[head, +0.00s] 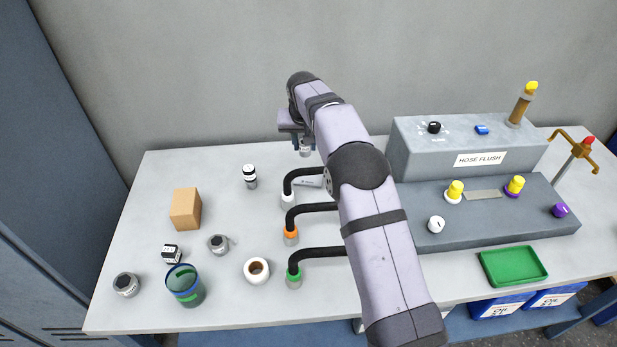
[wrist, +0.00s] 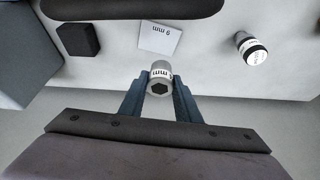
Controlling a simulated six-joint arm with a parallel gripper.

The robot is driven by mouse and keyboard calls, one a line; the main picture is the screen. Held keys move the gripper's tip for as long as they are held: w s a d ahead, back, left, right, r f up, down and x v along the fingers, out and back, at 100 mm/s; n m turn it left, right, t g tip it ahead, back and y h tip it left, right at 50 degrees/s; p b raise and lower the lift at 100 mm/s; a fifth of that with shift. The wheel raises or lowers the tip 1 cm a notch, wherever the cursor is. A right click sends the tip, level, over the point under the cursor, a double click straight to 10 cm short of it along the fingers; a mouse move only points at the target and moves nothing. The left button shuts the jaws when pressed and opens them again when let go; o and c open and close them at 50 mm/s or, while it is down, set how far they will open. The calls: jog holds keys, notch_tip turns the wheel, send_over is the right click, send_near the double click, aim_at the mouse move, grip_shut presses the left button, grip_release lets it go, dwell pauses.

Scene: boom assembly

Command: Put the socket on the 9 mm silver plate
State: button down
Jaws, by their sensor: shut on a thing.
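My gripper (wrist: 158,88) is shut on a silver socket (wrist: 160,76) with a white band reading "mm"; its digit is not clear. The socket's hex opening faces the wrist camera. In the head view, my gripper (head: 303,143) holds the socket (head: 305,152) above the back of the table. The silver plate (wrist: 160,38), marked "9 mm", lies flat on the table, apart from the socket and just beyond it in the wrist view. In the head view, the plate (head: 309,182) shows partly between a black hose and my arm.
Black hoses with white, orange (head: 291,236) and green ends stand below the plate. A black-and-white cylinder (head: 249,177) stands to the left. The grey hose flush unit (head: 410,150) is to the right. A black block (wrist: 78,40) is left of the plate in the wrist view.

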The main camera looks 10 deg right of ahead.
jog(key=shift+w+d, duration=0.25)
jog(key=shift+d, duration=0.35)
jog(key=p, duration=0.3)
send_over(309, 178)
jog(key=shift+w+f, duration=0.1)
jog(key=shift+f, duration=4.4)
jog(key=shift+a+f, duration=0.1)
jog(key=shift+f, duration=0.35)
jog(key=shift+f, duration=0.25)
jog(key=c, duration=1.3)
grip_release()
jog(key=shift+c, duration=0.2)
jog(key=shift+r, duration=0.1)
